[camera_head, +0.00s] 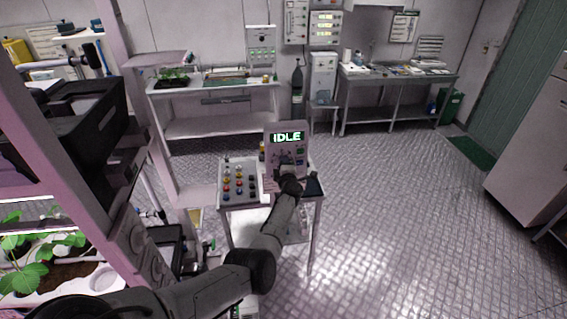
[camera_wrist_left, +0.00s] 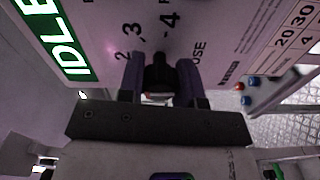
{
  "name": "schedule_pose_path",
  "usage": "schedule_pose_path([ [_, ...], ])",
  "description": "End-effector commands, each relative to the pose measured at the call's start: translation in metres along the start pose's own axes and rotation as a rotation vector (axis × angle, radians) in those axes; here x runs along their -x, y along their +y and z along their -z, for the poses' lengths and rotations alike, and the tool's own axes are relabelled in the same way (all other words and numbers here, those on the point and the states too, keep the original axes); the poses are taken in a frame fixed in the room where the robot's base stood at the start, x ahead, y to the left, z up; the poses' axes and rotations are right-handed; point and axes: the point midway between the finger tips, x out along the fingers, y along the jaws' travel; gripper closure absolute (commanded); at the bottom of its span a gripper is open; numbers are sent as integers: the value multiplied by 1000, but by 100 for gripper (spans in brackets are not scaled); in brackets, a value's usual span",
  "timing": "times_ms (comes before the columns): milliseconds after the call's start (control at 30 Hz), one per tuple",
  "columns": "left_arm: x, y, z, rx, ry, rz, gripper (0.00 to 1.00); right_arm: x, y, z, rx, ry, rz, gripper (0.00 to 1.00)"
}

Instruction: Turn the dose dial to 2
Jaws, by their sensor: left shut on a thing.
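The dosing panel (camera_head: 270,158) stands upright on a small cart, and its green display (camera_head: 287,137) reads IDLE. In the left wrist view the panel face (camera_wrist_left: 100,30) is tilted, with the numbers 2, 3 and 4 and part of the word DOSE printed around the dial. The dark dose dial (camera_wrist_left: 158,72) sits between the two fingers of my left gripper (camera_wrist_left: 160,78). My left gripper (camera_head: 287,172) is shut on the dial and covers it in the head view. The dial's pointer is hidden, so its setting cannot be told. My right gripper is not in view.
The cart (camera_head: 238,205) carries rows of coloured knobs or caps left of the panel. A plant rack (camera_head: 75,285) stands close on the left. Benches (camera_head: 215,128) line the back wall. The floor (camera_head: 410,220) to the right is clear.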

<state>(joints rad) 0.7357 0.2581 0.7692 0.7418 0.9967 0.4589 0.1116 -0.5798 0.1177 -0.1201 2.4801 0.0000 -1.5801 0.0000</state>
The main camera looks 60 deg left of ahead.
Motion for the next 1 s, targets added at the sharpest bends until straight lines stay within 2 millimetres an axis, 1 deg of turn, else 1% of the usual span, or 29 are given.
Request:
schedule_pose_path([
  [300, 0, 0, 0, -69, 0, 1, 92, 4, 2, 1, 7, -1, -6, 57],
  [733, 0, 0, 0, -75, 1, 1, 92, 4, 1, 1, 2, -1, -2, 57],
  [767, 0, 0, 0, -75, 1, 1, 66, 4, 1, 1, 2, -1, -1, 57],
  [1000, 0, 0, 0, -75, 0, 1, 43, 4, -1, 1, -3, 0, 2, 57],
])
